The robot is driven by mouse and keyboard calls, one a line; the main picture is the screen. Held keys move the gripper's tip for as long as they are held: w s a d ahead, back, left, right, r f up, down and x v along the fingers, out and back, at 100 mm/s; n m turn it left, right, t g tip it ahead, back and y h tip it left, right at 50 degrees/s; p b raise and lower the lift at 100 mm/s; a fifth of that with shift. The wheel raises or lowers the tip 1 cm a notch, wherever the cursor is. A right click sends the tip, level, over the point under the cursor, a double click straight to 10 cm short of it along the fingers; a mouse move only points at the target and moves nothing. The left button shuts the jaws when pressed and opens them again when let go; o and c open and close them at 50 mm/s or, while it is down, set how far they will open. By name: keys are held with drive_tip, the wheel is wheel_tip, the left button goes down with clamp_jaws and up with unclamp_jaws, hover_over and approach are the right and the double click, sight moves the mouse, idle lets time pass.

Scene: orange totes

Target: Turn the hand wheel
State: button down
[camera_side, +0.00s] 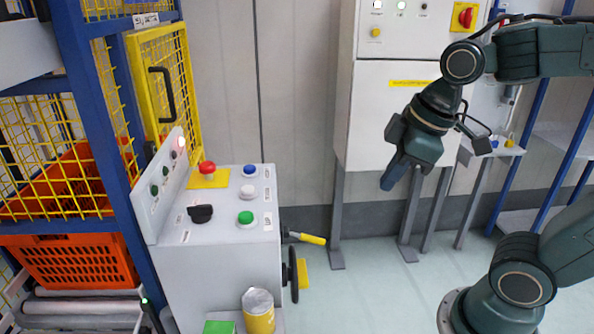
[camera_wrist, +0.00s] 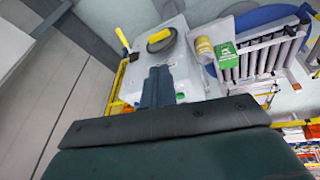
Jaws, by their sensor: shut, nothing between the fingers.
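The black hand wheel (camera_side: 292,274) is on the right side of the light grey console (camera_side: 215,262), seen nearly edge-on in the side view. In the wrist view the dark wheel (camera_wrist: 160,40) shows just beyond my fingertips, with yellow visible at it. My gripper (camera_side: 393,178) hangs in the air up and to the right of the console, well apart from the wheel, fingers pointing down and left. Its fingers are together and empty, as the wrist view also shows (camera_wrist: 157,76).
A yellow-handled lever (camera_side: 311,239) sticks out of the console above the wheel. A yellow can (camera_side: 258,311) and a green box (camera_side: 218,327) stand at the console's front. A white cabinet (camera_side: 392,120) stands behind my gripper. The floor between console and my base is clear.

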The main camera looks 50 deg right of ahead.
drive_tip(key=w+a+f+n+g+y, duration=0.1)
drive_tip(key=w+f+n+g, duration=0.5)
drive_tip(key=w+f+n, duration=1)
drive_tip(key=n+y, duration=0.1)
drive_tip(key=n, duration=0.4)
drive_tip(key=shift+a+f, duration=0.15)
drive_tip(key=shift+a, duration=0.2)
drive_tip(key=shift+f, duration=0.1)
hover_over(307, 284)
drive_tip(key=f, duration=1.1)
drive_tip(key=shift+w+d+f, duration=0.2)
drive_tip(key=shift+d+f, duration=0.05)
drive_tip(key=shift+f, duration=0.9)
drive_tip(key=shift+s+a+f+t+h, duration=0.3)
drive_tip(key=shift+t+h, duration=0.1)
drive_tip(key=shift+h, duration=0.2)
